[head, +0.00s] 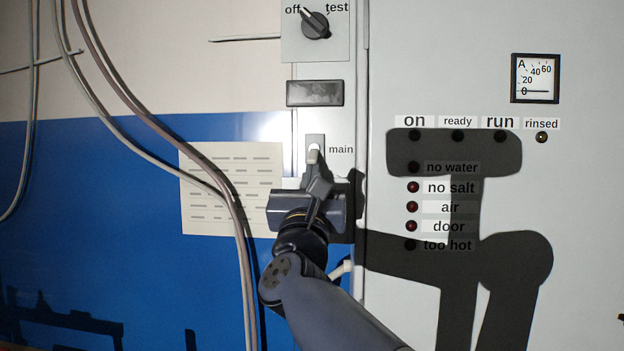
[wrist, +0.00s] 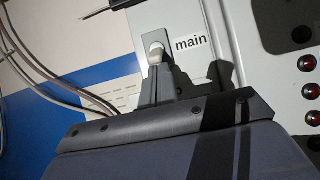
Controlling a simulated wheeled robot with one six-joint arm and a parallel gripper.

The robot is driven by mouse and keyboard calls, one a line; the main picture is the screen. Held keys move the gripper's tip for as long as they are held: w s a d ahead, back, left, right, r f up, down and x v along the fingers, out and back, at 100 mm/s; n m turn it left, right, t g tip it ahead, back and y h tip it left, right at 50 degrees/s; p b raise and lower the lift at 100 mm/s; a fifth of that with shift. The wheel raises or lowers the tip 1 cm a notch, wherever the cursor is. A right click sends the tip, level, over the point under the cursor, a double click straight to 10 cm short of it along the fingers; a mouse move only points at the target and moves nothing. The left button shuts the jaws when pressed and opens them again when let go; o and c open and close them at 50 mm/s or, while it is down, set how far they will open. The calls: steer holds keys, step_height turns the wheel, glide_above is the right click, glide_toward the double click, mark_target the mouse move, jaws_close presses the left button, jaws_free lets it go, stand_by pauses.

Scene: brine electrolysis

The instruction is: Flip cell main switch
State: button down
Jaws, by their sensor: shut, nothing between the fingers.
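The fingertips also show in the wrist view (wrist: 165,70). They overlap the lower end of the lever, and I cannot tell whether they touch it.
An off/test knob (head: 315,24) and a dark rectangular panel (head: 315,93) are above the switch. Cables (head: 165,160) hang at the left, in front of a paper sheet (head: 225,165). A cabinet (head: 580,220) with labelled lamps and a gauge (head: 534,78) is at the right, partly under my shadow.

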mark_target(312, 160)
steer(key=shift+s+r, duration=0.2)
steer(key=shift+r, duration=0.05)
steer(key=shift+s+a+r, duration=0.1)
steer(key=shift+s+r, duration=0.25)
steer(key=shift+r, duration=0.3)
steer(key=shift+s+r+g+p, duration=0.25)
steer(key=shift+r+g+p, duration=0.45)
steer(key=shift+g, duration=0.1)
steer(key=shift+w+f, duration=0.1)
steer(key=shift+f, duration=0.05)
